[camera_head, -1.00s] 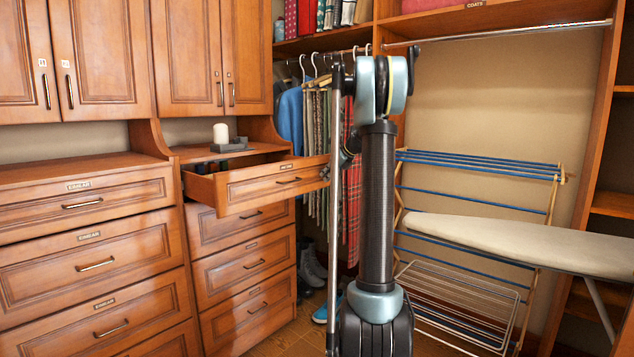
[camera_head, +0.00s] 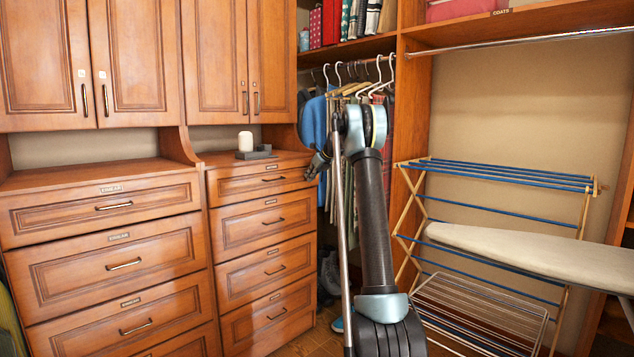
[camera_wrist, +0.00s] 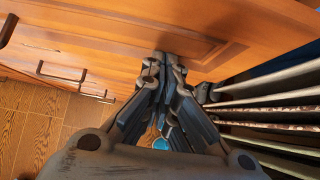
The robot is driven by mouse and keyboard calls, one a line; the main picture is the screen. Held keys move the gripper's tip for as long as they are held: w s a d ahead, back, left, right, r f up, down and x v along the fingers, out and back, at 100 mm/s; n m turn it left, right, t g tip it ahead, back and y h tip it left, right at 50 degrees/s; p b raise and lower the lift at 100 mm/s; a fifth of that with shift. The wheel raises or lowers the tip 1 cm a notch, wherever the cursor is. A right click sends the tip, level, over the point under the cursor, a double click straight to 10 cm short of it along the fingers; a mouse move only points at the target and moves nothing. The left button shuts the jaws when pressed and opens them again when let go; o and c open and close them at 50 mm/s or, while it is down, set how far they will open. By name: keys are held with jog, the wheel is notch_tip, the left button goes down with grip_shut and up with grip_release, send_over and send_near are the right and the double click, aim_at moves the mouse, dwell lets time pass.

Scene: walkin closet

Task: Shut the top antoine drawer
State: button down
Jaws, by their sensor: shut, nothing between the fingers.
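The top drawer (camera_head: 245,185) of the right-hand wooden column has a dark bar handle and a small label too small to read. Its front looks flush with the drawers below it. My gripper (camera_head: 318,167) is at the right end of this drawer front, at its height. In the wrist view my gripper (camera_wrist: 164,62) is shut and empty, its fingertips at the wooden drawer front (camera_wrist: 100,30). I cannot tell whether they touch it.
A candle-like white object (camera_head: 245,141) and a dark tray (camera_head: 262,152) stand on the column's top. Hanging clothes (camera_head: 314,125) are close to my gripper on the right. A drying rack (camera_head: 505,172) and an ironing board (camera_head: 540,255) stand further right.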

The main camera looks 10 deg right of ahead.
jog(key=shift+w+a+r, duration=0.1)
jog(key=shift+w+a, duration=0.5)
jog(key=shift+w, duration=0.15)
